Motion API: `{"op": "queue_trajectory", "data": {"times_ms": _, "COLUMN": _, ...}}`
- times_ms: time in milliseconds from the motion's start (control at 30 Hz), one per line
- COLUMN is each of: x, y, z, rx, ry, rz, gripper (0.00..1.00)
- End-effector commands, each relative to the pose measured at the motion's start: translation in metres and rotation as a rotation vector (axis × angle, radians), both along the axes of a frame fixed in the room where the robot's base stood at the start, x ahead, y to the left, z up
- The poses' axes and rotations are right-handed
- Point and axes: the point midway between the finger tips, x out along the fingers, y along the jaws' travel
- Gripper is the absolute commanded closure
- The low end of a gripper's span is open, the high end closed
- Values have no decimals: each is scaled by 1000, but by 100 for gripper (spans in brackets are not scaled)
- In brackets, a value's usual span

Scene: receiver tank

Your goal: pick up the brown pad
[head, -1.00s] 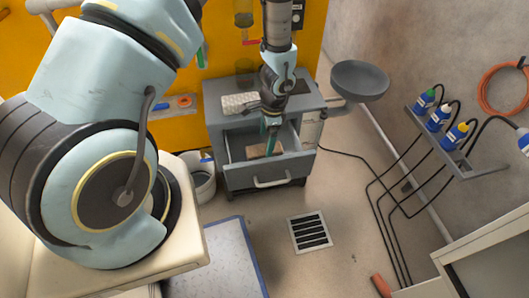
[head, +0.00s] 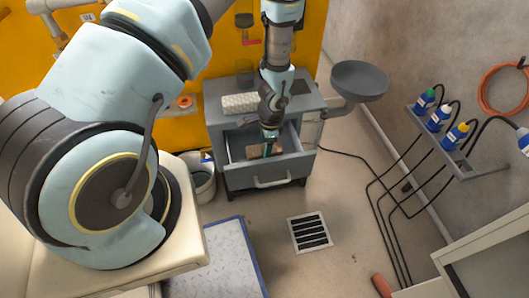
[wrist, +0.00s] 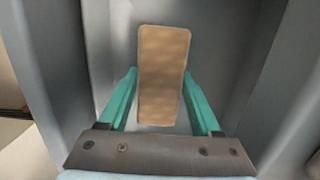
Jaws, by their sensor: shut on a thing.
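The brown pad (head: 252,151) is inside the open grey drawer (head: 262,178) of the cabinet. In the wrist view the pad (wrist: 162,75) is a tan, speckled oblong standing lengthwise between the two teal fingers. My gripper (head: 267,148) reaches down into the drawer from above and is shut on the pad. Its fingers (wrist: 160,80) meet the pad's long sides, and the pad's far end sticks out past the fingertips. I cannot tell whether the pad still touches the drawer floor.
The drawer walls stand close around my gripper. A white patterned block (head: 240,103) lies on the cabinet top (head: 300,98). A grey round basin (head: 359,80) is at the right, and a white bucket (head: 201,182) stands at the left. The floor in front is open around a drain grate (head: 310,232).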

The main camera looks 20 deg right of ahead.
Motion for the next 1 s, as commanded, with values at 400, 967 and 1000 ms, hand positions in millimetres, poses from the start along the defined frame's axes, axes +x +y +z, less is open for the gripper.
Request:
{"op": "queue_trajectory", "data": {"times_ms": 400, "x": 0, "y": 0, "z": 0, "rx": 0, "ry": 0, "rz": 0, "gripper": 89}}
{"op": "queue_trajectory", "data": {"times_ms": 967, "x": 1, "y": -1, "z": 24, "rx": -3, "ry": -2, "rz": 1, "gripper": 96}}
{"op": "queue_trajectory", "data": {"times_ms": 1000, "x": 1, "y": -1, "z": 31, "rx": -3, "ry": -2, "rz": 1, "gripper": 96}}
